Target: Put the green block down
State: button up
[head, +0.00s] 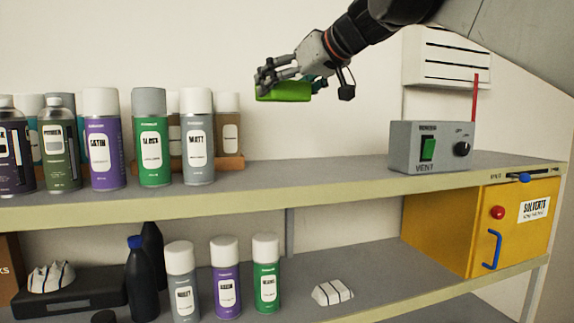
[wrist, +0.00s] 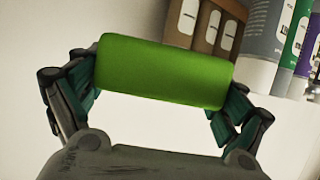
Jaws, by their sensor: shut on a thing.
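The green block (head: 284,91) is a bright green piece with rounded edges. My gripper (head: 282,82) is shut on it and holds it in the air above the upper shelf (head: 310,170), right of the spray cans. In the wrist view the green block (wrist: 163,72) lies across between the two fingers of my gripper (wrist: 160,85), one at each end. Nothing touches the block from below in the head view.
Spray cans (head: 152,137) stand in a row on the upper shelf's left. A grey vent switch box (head: 431,147) stands at its right. The shelf between them is bare. More cans (head: 225,278) and a yellow solvent cabinet (head: 480,235) are below.

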aim_at(287, 179)
notch_tip(287, 179, down, 17)
jog(key=shift+r+p, duration=0.15)
jog(key=shift+p, duration=0.9)
jog(key=o, duration=0.8)
jog(key=shift+r, duration=0.1)
jog(key=shift+s+d, duration=0.25)
jog(key=b+v, duration=0.2)
jog(key=v, duration=0.9)
jog(key=s+d+f+m+g+h, duration=0.1)
jog(key=s+d+f+m+h, duration=0.1)
jog(key=s+f, duration=0.5)
jog(key=s+d+f+m+g+h, duration=0.1)
jog(key=s+d+f+m+h, duration=0.2)
jog(key=f, duration=1.6)
jog(key=s+d+f+m+g+h, duration=0.1)
jog(key=s+d+f+m+h, duration=0.1)
jog(key=s+d+f, duration=0.5)
jog(key=s+f+h, duration=0.1)
jog(key=s+f, duration=0.4)
jog(key=f, duration=0.1)
jog(key=shift+s+d+m+g+h, duration=0.2)
jog(key=shift+d+m+g+h, duration=0.1)
jog(key=shift+m, duration=0.1)
